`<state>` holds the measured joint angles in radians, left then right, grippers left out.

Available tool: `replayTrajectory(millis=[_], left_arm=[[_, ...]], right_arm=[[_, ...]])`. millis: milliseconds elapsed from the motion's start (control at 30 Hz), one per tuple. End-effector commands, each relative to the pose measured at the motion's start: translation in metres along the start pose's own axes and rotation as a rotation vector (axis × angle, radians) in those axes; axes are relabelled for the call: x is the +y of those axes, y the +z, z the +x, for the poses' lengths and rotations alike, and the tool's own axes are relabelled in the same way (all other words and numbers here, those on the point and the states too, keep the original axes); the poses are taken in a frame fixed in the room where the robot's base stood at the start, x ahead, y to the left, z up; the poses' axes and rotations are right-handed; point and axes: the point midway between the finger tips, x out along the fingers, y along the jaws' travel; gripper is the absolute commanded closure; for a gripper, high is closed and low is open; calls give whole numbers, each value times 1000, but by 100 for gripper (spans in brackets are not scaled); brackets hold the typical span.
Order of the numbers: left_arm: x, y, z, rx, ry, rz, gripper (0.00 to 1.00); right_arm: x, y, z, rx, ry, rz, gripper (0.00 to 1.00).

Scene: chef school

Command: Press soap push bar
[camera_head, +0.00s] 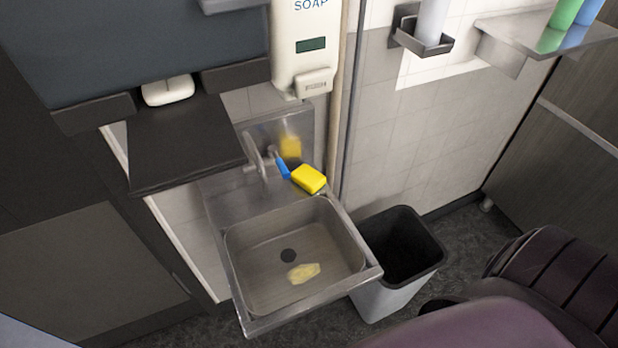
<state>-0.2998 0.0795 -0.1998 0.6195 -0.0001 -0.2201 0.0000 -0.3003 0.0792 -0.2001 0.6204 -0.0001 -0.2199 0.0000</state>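The white soap dispenser (306,22) is mounted on the wall at top centre, marked "SOAP", with a dark green window; its top is cut off by the frame. Its push bar (314,83) is the pale block at the dispenser's lower front. It sits above and behind the metal sink (226,262). I see neither gripper in the head view, so I cannot see where they are relative to the bar.
A yellow sponge (309,179) lies at the sink's back rim beside the faucet (256,158). A yellowish piece (304,272) lies in the basin. A bin (386,297) stands right of the sink. A dark shelf (178,145) juts out at left. Dark purple rounded parts fill the lower right.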

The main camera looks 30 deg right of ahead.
Motion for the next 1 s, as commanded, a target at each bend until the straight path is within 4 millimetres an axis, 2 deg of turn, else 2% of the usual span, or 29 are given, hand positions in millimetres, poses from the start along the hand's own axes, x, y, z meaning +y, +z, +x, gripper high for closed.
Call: replayTrajectory(millis=[33, 300, 1000], left_arm=[[0, 0, 0, 0, 0, 0, 64], [0, 0, 0, 0, 0, 1, 64], [0, 0, 0, 1, 0, 1, 64]], right_arm=[[0, 0, 0, 0, 0, 0, 65], [0, 0, 0, -1, 0, 0, 100], [1, 0, 0, -1, 1, 0, 100]])
